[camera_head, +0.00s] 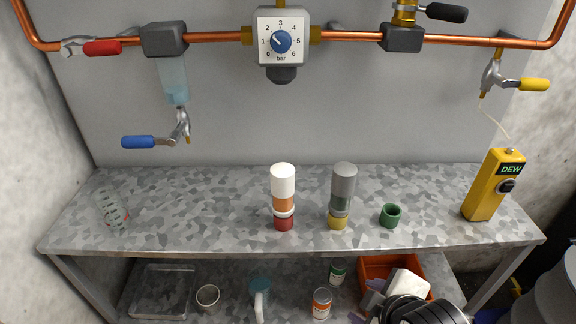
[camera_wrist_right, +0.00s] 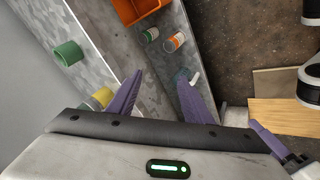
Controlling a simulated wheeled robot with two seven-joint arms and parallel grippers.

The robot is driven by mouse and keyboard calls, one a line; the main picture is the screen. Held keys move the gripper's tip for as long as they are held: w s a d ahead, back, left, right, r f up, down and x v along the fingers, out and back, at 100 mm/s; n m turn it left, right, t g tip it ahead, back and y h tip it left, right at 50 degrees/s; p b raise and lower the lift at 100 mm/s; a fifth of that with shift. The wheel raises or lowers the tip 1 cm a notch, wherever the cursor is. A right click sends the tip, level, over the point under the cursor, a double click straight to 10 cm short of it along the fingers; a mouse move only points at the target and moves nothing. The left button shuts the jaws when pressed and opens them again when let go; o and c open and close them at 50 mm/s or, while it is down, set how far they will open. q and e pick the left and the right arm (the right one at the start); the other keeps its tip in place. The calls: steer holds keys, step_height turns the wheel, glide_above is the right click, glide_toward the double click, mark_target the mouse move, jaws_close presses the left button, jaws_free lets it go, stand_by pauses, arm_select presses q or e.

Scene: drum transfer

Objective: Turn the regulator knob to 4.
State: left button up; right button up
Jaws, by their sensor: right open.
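The regulator (camera_head: 296,58) is a pale box on the copper pipe at the top middle of the head view, with a dial marked 0 to 6 and "bar". Its blue round knob (camera_head: 281,41) has a small white mark that seems to point to the upper left, near 1; the exact setting is too small to tell. My right gripper (camera_head: 366,301) is low at the right, in front of the bench and far below the knob. Its purple fingers are apart and empty in the right wrist view (camera_wrist_right: 159,78). My left gripper is not in view.
Valves with red (camera_head: 103,48), blue (camera_head: 138,142) and yellow (camera_head: 534,84) handles hang around the pipe. The bench (camera_head: 180,200) holds two capped bottles, a green cup (camera_head: 390,215) and a yellow DEW meter (camera_head: 492,185). An orange bin (camera_head: 377,264) stands on the lower shelf.

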steer(key=w+a+r+n+t, duration=0.3)
steer(key=w+a+r+n, duration=0.2)
steer(key=w+r+n, duration=0.3)
steer(key=n+t+h, duration=0.1)
steer(key=n+t, duration=0.7)
steer(key=n, duration=0.9)
glide_toward(281, 46)
steer(key=w, duration=0.8)
steer(key=shift+w+d, duration=0.1)
steer(key=shift+w, duration=0.15)
steer(key=c, duration=1.1)
